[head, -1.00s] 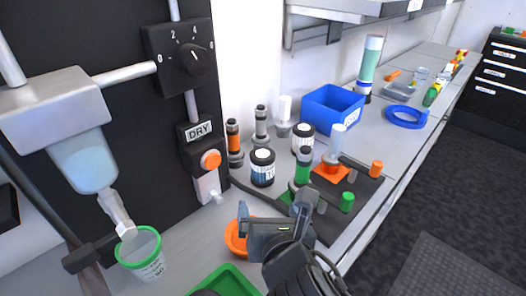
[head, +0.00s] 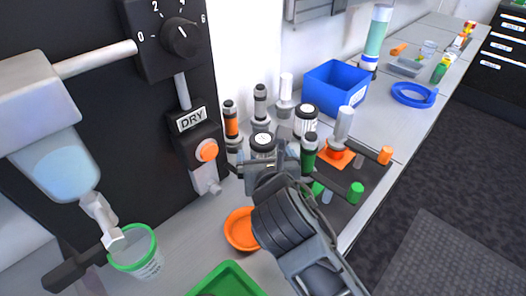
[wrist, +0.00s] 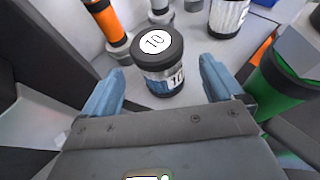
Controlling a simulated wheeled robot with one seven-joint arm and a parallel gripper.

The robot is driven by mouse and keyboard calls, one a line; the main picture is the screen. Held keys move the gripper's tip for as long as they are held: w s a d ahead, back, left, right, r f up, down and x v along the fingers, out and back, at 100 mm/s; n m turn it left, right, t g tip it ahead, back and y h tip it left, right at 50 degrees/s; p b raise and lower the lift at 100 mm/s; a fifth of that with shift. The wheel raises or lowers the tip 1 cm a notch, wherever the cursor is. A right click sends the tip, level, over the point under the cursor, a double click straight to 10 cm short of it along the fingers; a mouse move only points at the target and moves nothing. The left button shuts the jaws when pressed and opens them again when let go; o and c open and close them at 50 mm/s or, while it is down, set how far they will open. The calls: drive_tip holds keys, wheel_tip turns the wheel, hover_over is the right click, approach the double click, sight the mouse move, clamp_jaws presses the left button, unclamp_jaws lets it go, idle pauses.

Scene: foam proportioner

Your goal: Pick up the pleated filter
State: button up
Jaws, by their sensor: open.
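A dark-capped cylinder marked "10" (head: 263,141) stands upright on the bench, partly hidden behind my gripper (head: 270,163) in the head view. In the wrist view this cylinder (wrist: 160,65) has a black top and base around a clear and blue body. My open fingers (wrist: 160,72) stand either side of it in that picture, with no visible contact. A white cylinder with vertical pleat-like stripes (head: 306,120) stands behind it to the right, and seems to be the pleated filter. It is cut off at the top of the wrist view (wrist: 229,16).
An orange-banded cylinder (head: 231,122) stands left, and a green one (head: 309,150) close on the right. The dark panel with the DRY box (head: 198,150) rises at left. A blue bin (head: 335,90) stands behind. An orange dish (head: 241,229) and green tray (head: 228,279) lie in front.

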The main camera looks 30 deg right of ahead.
drive_tip(key=x, duration=0.5)
drive_tip(key=shift+w+d+f, duration=0.15)
drive_tip(key=shift+w, duration=0.2)
drive_tip(key=c, duration=1.1)
